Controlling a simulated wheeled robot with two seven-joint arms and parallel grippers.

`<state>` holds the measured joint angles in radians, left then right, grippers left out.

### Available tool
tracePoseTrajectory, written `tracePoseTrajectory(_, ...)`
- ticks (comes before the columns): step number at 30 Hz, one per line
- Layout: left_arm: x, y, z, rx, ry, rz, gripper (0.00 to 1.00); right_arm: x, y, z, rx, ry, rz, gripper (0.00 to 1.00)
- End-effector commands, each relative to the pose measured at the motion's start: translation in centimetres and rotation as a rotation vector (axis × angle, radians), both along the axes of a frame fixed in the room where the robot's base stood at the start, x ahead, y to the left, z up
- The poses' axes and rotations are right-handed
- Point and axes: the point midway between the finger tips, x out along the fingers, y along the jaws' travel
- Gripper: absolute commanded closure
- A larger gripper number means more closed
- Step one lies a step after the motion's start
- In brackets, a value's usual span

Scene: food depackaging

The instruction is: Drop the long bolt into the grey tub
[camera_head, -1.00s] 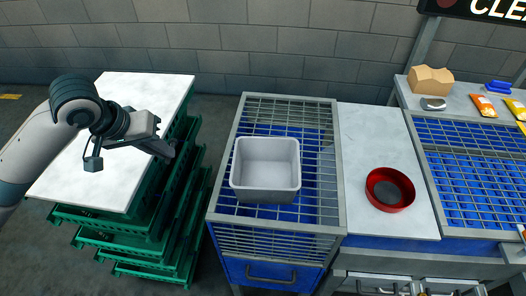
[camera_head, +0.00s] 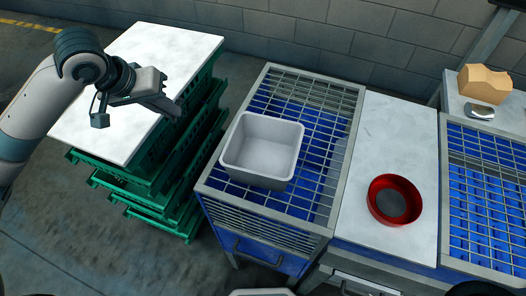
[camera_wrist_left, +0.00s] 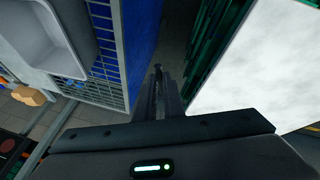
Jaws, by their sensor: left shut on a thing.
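The grey tub (camera_head: 256,178) is an open, empty-looking square container standing upright on the wire grid of a blue cage. Part of it also shows at the upper left of the left wrist view (camera_wrist_left: 52,62). My left gripper (camera_head: 174,108) is left of the tub, above the right edge of the white-topped stack. In the left wrist view its fingers (camera_wrist_left: 158,98) are shut on a thin dark long bolt (camera_wrist_left: 157,70), whose head end sticks out beyond the fingertips. In the head view the bolt is too small to make out. My right gripper is not in view.
A white board (camera_head: 124,60) lies on stacked green crates (camera_head: 180,200). Between them and the blue cage (camera_head: 250,237) is a floor gap. Right of the tub, a red bowl (camera_head: 377,213) stands on a white worktop (camera_head: 390,130). A cardboard box (camera_head: 486,84) stands farther right.

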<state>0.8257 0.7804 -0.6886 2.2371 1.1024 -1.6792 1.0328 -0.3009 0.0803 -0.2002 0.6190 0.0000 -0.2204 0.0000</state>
Motion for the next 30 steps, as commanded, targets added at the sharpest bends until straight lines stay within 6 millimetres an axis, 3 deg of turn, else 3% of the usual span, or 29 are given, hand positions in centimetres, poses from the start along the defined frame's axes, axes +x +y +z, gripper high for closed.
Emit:
tracePoseTrajectory(8,0.0,-0.2,0.2,-0.001,-0.001,-0.007,1.00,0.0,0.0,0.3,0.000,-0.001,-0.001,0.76)
tracePoseTrajectory(14,-0.7,-2.5,1.4,0.000,0.004,-0.072,1.00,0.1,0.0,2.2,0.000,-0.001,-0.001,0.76)
tracePoseTrajectory(24,-4.7,-11.5,5.2,-0.002,0.007,-0.354,1.00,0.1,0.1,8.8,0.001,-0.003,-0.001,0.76)
tracePoseTrajectory(30,-7.5,-15.9,6.9,-0.001,0.003,-0.510,1.00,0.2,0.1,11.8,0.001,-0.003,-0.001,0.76)
